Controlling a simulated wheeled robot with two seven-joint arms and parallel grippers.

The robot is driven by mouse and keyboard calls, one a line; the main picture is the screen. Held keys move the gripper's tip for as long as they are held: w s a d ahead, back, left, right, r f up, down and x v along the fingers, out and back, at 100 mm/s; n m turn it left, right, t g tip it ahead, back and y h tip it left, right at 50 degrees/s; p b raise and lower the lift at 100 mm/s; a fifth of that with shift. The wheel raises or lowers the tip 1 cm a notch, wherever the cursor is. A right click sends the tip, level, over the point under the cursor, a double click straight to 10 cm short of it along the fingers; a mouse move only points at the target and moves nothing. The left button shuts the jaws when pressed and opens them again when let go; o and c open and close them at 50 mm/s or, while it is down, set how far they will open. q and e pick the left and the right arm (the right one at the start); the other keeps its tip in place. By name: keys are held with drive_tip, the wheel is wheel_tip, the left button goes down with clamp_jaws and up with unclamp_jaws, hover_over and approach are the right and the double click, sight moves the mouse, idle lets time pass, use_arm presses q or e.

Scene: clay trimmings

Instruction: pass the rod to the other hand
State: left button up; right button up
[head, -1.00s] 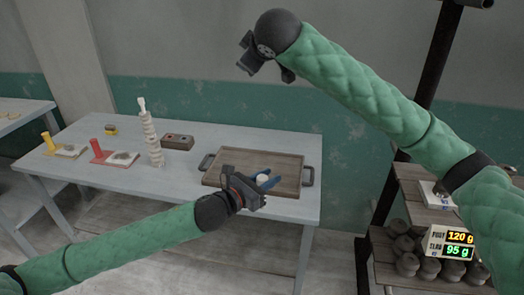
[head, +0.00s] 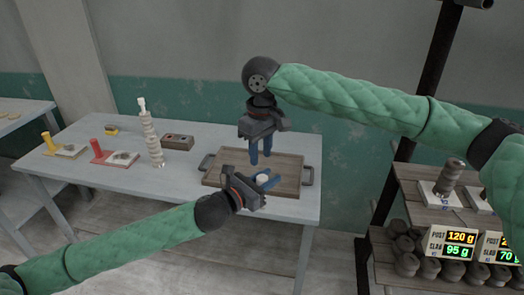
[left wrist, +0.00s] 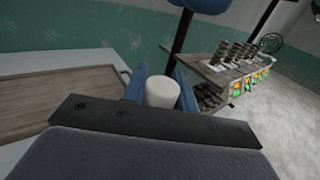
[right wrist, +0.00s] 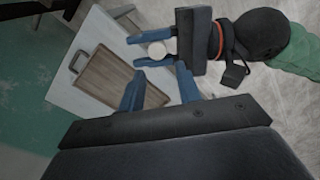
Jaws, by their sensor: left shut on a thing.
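The rod (head: 262,178) is a short white cylinder seen nearly end-on between the blue fingers of my left gripper (head: 267,181), held above the wooden tray. Its rounded white end shows in the left wrist view (left wrist: 161,92) and in the right wrist view (right wrist: 157,50). Most of its length is hidden. My right gripper (head: 260,161) points down just above the left one, its fingers apart with nothing between them. In the right wrist view its fingers (right wrist: 160,92) are apart from the rod, which lies beyond their tips.
The wooden tray (head: 226,162) with dark handles lies on the pale table (head: 190,198). A tall segmented stack (head: 152,135), a brown block (head: 178,141) and red (head: 98,147) and yellow (head: 47,140) pieces stand left. A shelf (head: 425,207) with clay pieces and displays stands right.

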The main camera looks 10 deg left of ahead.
drive_tip(key=shift+d+f+m, duration=0.1)
drive_tip(key=shift+d+m, duration=0.1)
drive_tip(key=shift+m, duration=0.2)
drive_tip(key=shift+f, duration=0.2)
wheel_tip(320, 180, down, 12)
drive_tip(key=shift+r, duration=0.25)
drive_tip(key=c, duration=0.6)
use_arm(q)
drive_tip(key=o, duration=1.1)
drive_tip(key=shift+c, duration=0.2)
